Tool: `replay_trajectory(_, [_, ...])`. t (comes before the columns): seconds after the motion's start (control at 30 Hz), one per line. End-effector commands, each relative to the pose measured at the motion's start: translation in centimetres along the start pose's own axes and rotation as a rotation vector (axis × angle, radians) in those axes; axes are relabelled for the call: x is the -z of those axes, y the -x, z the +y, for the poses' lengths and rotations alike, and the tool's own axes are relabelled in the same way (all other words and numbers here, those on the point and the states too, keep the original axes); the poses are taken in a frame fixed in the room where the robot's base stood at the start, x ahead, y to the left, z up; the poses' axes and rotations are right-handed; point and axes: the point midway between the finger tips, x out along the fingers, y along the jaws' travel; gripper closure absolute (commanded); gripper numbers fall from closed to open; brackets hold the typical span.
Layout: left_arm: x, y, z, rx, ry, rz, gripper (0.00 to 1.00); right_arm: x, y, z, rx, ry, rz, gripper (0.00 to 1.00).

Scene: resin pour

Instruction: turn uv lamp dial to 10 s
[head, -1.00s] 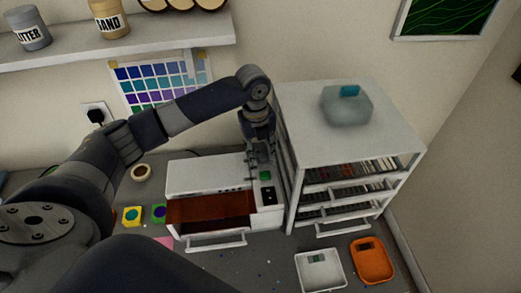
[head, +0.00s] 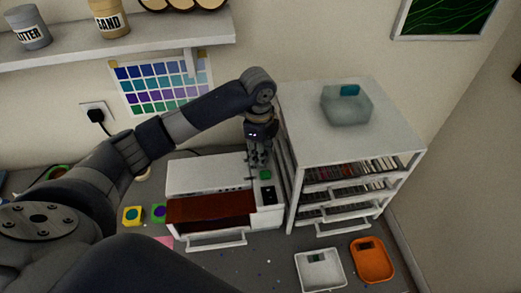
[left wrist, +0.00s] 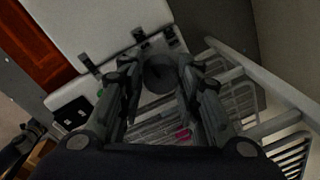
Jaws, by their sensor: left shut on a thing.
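The UV lamp is a white box (head: 208,176) with a red-brown window and a front drawer (head: 216,241). Its right-hand control panel carries a green button (head: 266,175) and a black switch (head: 268,194). My left gripper (head: 259,163) points down at the back of this panel, beside the cabinet. In the left wrist view its fingers (left wrist: 160,75) are shut around a dark round knob, the dial (left wrist: 160,70). The fingers hide the dial in the head view, and its marks and setting cannot be read. My right gripper is not in view.
A white drawer cabinet (head: 345,125) stands close to the right of the lamp, with a translucent tub (head: 346,108) on top. A white tray (head: 320,270) and an orange tray (head: 371,262) lie in front. Small yellow (head: 132,216) and green pieces lie left of the lamp.

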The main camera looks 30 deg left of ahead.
Motion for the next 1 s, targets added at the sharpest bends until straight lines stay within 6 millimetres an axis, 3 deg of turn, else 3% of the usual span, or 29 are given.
replay_trajectory(0.6, [0.18, 0.08, -0.03, 0.002, 0.536, -0.041, 0.92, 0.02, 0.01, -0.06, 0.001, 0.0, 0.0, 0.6])
replay_trajectory(1.0, [0.21, 0.09, -0.05, 0.002, 0.701, -0.054, 0.92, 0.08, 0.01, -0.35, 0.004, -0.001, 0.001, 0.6])
